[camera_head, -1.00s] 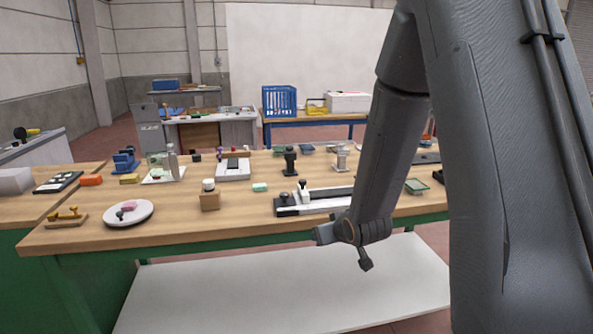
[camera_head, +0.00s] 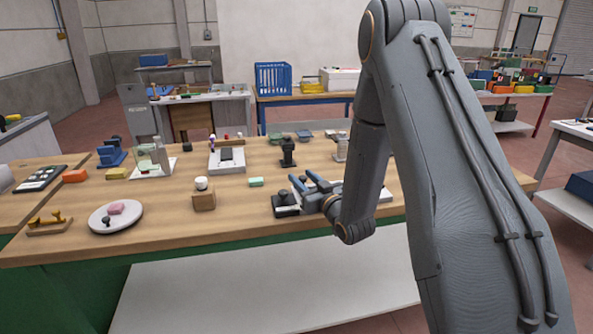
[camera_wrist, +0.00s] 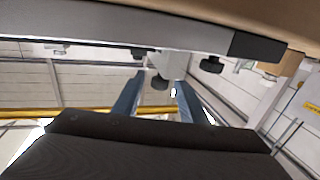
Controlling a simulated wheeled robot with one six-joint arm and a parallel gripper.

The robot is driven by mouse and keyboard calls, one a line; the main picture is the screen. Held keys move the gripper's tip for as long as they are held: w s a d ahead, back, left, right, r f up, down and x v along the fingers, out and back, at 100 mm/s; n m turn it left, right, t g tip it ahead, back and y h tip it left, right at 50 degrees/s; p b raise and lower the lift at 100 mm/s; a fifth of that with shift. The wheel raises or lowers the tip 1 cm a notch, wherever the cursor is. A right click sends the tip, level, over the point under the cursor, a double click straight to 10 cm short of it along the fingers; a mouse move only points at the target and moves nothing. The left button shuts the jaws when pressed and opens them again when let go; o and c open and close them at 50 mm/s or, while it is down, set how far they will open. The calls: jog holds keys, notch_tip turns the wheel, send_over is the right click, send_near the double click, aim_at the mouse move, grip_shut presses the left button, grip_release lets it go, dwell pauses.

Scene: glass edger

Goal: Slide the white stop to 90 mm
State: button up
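The slide rail in the head view shows its black end block (camera_head: 288,211) at the left and a pale end (camera_head: 385,195) to the right of my arm. My gripper (camera_head: 301,177) is over the rail near the black end, its blue fingers apart. It hides the white stop there. In the wrist view, which looks upside down, the grey rail (camera_wrist: 120,30) crosses the top with its dark end block (camera_wrist: 257,46). The white stop (camera_wrist: 173,63) shows between and beyond the open fingers (camera_wrist: 160,82), with a black knob. I cannot tell whether the fingers touch it. The scale is not readable.
A wooden block with a white top (camera_head: 204,199) and a green piece (camera_head: 256,182) lie left of the rail. A black upright fixture (camera_head: 288,152) stands behind it. A white plate (camera_head: 115,217) is farther left. Bare wood (camera_head: 240,222) shows left of the rail.

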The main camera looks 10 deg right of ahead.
aim_at(301, 176)
jog(key=shift+p+x, duration=0.5)
jog(key=shift+x, duration=1.65)
jog(key=shift+c, duration=0.2)
grip_shut()
